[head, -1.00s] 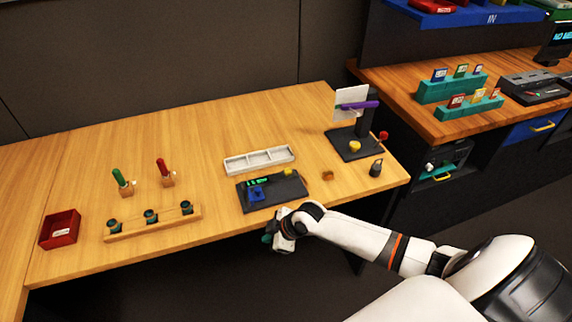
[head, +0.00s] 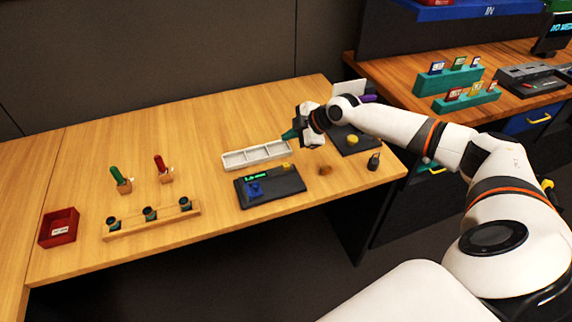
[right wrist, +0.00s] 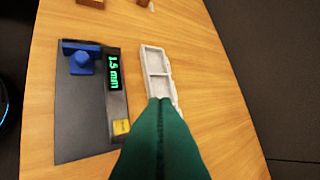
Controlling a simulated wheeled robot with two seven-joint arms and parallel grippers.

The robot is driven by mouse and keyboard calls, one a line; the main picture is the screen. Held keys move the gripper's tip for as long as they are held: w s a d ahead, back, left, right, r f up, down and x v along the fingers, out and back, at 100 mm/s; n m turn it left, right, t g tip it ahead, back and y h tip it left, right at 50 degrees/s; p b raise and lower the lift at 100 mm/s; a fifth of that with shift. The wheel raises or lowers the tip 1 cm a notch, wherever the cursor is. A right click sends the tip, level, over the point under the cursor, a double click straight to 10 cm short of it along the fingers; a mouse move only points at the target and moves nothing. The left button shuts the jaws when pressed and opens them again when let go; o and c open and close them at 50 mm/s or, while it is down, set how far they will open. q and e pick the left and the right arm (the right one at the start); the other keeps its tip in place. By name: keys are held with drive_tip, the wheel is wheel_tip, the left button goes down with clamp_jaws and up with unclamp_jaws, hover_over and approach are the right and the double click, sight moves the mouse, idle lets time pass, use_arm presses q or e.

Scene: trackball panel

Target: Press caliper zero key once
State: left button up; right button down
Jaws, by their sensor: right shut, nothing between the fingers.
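The caliper panel (head: 275,190) is a dark slab on the table in front of the white tray. It has a green-lit display (right wrist: 113,70) reading about 1.5 mm, a blue block (head: 255,188) at its left and a yellow key (head: 287,167) near its upper right edge. In the right wrist view the yellow key (right wrist: 121,127) lies just left of the green fingers. My right gripper (head: 288,136) is shut and empty, above and behind the key, over the tray's right end. It does not touch the key. My left gripper is out of view.
The white sectioned tray (head: 257,163) lies behind the panel. A dark stand with a yellow knob (head: 352,139) and a small dark weight (head: 374,161) are to the right. A wooden rack (head: 150,223), two handled tools and a red box (head: 59,228) stand left.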

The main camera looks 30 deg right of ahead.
idle(0.4)
drive_tip(key=b, duration=0.7)
approach(283, 164)
drive_tip(key=x, duration=0.3)
drive_tip(key=r+x, duration=0.1)
drive_tip(key=x, duration=0.1)
drive_tip(key=shift+w+a+f, duration=0.2)
drive_tip(key=shift+w+a, duration=0.05)
drive_tip(key=shift+w, duration=0.35)
idle(0.7)
drive_tip(key=shift+f, duration=0.4)
drive_tip(key=shift+f+b, duration=0.45)
drive_tip(key=shift+b, duration=0.15)
idle(0.4)
drive_tip(key=shift+r, duration=0.1)
idle(0.3)
drive_tip(key=shift+r+p, duration=0.6)
drive_tip(key=shift+r, duration=0.2)
